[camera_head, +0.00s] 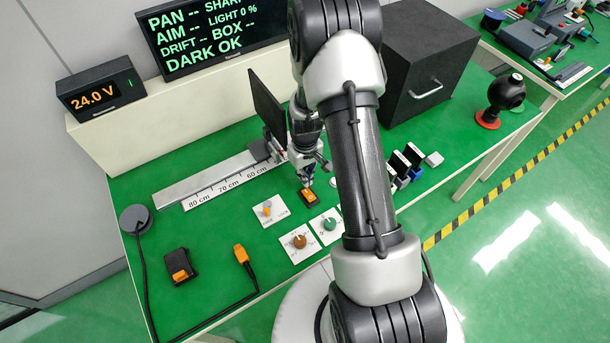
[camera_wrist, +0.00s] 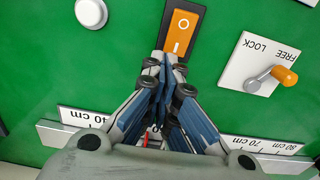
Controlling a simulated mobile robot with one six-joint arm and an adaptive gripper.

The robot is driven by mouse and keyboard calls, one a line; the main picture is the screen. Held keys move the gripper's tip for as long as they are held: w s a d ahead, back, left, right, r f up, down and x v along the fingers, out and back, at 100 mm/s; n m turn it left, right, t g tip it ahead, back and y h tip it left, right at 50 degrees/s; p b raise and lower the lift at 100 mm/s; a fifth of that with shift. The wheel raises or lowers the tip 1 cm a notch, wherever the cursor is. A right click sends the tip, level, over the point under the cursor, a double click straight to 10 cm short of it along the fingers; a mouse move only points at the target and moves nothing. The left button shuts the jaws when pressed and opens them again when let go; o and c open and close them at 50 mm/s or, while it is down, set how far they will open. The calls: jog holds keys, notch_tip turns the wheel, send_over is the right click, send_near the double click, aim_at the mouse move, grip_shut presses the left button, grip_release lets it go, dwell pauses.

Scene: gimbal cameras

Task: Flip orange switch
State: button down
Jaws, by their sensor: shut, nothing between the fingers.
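The orange rocker switch (camera_wrist: 181,32) sits in a black frame on the green bench top, marked I and O. It also shows in the head view (camera_head: 310,197). In the head view my gripper (camera_head: 307,183) points down right at the switch.
A FREE/LOCK plate with an orange lever (camera_wrist: 285,76) lies beside the switch. A ruler rail (camera_head: 215,182) and dark upright panel (camera_head: 267,105) are behind. An orange plug (camera_head: 241,255) lies at the left front.

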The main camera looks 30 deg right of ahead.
notch_tip(320, 180, up, 14)
jog(key=w+p, duration=0.2)
jog(key=p, duration=0.3)
jog(key=shift+w+f, duration=0.1)
dwell(0.4)
